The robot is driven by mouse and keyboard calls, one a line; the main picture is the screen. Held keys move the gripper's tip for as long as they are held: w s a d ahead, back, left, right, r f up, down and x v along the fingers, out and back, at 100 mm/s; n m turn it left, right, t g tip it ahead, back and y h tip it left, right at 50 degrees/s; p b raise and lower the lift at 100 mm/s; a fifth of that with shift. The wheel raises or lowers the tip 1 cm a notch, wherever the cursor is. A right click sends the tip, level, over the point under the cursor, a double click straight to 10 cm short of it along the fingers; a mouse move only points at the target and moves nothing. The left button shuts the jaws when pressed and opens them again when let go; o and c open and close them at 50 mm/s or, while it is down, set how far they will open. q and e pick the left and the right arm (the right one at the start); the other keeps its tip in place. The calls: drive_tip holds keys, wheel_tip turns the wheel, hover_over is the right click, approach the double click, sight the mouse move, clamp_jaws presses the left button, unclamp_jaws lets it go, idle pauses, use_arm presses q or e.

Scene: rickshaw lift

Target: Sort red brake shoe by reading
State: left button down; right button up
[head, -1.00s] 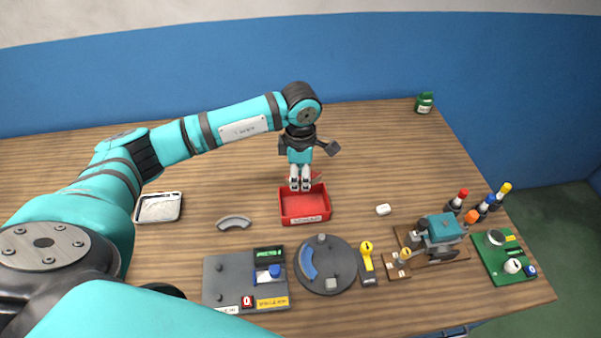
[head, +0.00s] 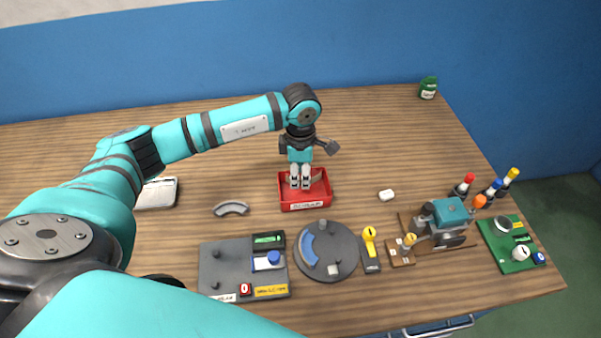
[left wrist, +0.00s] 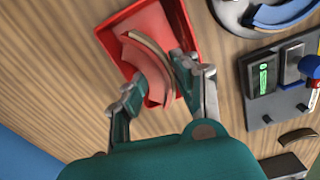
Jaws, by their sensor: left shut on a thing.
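My left gripper (head: 300,183) points down over the red bin (head: 305,206). It is shut on the red brake shoe (left wrist: 152,78), a curved red piece with a tan lining strip. In the left wrist view, the shoe lies between the two fingers (left wrist: 160,72), over the floor of the red bin (left wrist: 112,42). I cannot tell whether the shoe touches the bin floor. In the head view the fingers hide most of the shoe. The bin's front label is too small to read. My right gripper is not in view.
A grey curved shoe (head: 231,208) lies left of the bin. A dark round plate (head: 327,262) with a blue shoe (head: 308,250) and a grey device with a green display (head: 267,240) stand in front. A white block (head: 387,195), a teal machine (head: 450,214) and bottles (head: 468,183) are right.

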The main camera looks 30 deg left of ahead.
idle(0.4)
use_arm(q)
drive_tip(key=shift+b, duration=0.45)
idle(0.4)
idle(0.5)
drive_tip(key=shift+f+b, duration=0.4)
drive_tip(key=shift+b, duration=0.3)
idle(0.6)
idle(0.4)
drive_tip(key=c, duration=0.5)
unclamp_jaws()
drive_tip(key=shift+r, duration=0.1)
